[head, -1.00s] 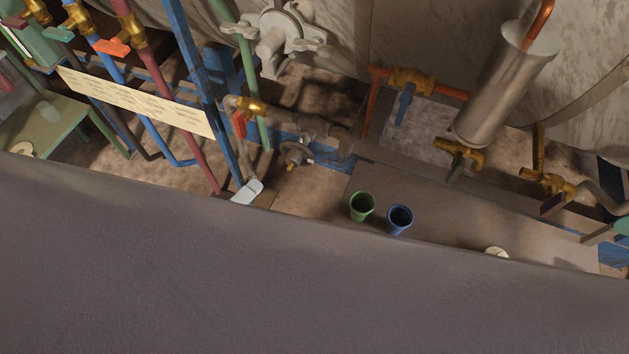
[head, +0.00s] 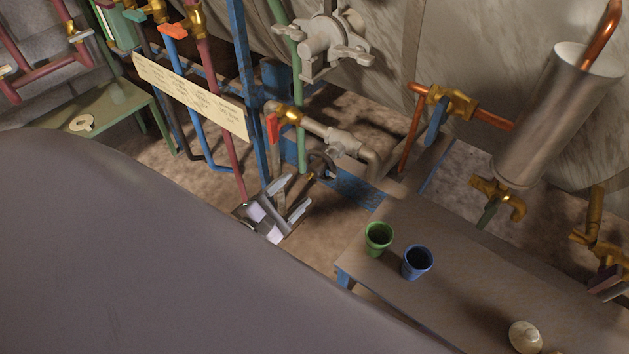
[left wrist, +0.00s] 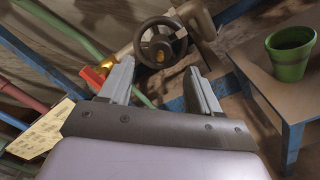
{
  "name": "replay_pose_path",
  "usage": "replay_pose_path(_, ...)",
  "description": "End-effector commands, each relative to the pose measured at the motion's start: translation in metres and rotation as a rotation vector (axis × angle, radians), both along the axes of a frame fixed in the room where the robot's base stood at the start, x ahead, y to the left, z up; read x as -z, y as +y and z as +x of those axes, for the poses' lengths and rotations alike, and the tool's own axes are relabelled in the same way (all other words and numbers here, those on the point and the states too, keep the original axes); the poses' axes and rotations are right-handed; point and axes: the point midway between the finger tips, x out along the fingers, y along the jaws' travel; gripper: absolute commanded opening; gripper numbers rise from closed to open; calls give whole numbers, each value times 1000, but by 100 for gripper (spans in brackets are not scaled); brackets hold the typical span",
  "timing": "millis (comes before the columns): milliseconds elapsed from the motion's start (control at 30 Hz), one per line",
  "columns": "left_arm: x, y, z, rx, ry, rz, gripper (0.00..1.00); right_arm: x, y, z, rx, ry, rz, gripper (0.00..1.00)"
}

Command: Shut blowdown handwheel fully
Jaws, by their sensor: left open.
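The blowdown handwheel is a dark, spoked wheel with a brass hub. In the left wrist view the handwheel (left wrist: 147,50) faces me just beyond the fingertips, near the top middle. In the head view the handwheel (head: 321,164) is small and seen at a slant, low on the grey pipe. My left gripper (head: 296,194) is open and empty, just below and left of the wheel. In the left wrist view the left gripper's fingers (left wrist: 160,72) stand apart, one toward each side of the wheel; I see no clear contact. My right gripper is not in view.
A red-handled brass valve (head: 287,115) sits on the pipe above left of the wheel. A blue post (head: 247,80) rises close beside my gripper. A bench (head: 450,270) at right bears a green cup (head: 378,238) and a blue cup (head: 417,262).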

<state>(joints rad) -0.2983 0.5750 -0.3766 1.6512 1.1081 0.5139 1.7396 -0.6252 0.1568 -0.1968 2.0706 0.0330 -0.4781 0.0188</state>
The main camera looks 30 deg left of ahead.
Motion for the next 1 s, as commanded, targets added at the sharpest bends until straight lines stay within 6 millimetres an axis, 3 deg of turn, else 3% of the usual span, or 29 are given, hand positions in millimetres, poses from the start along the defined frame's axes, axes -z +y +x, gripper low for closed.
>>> replay_pose_path(400, 0, -5, 53, 1, 0, 3, 63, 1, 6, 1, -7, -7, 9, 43)
replay_pose_path(800, 0, -6, 61, 2, 2, 3, 63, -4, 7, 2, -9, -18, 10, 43)
replay_pose_path(833, 0, -6, 61, 2, 2, 3, 59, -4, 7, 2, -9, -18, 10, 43)
replay_pose_path(1000, 0, -6, 61, 2, 2, 3, 6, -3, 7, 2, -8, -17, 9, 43)
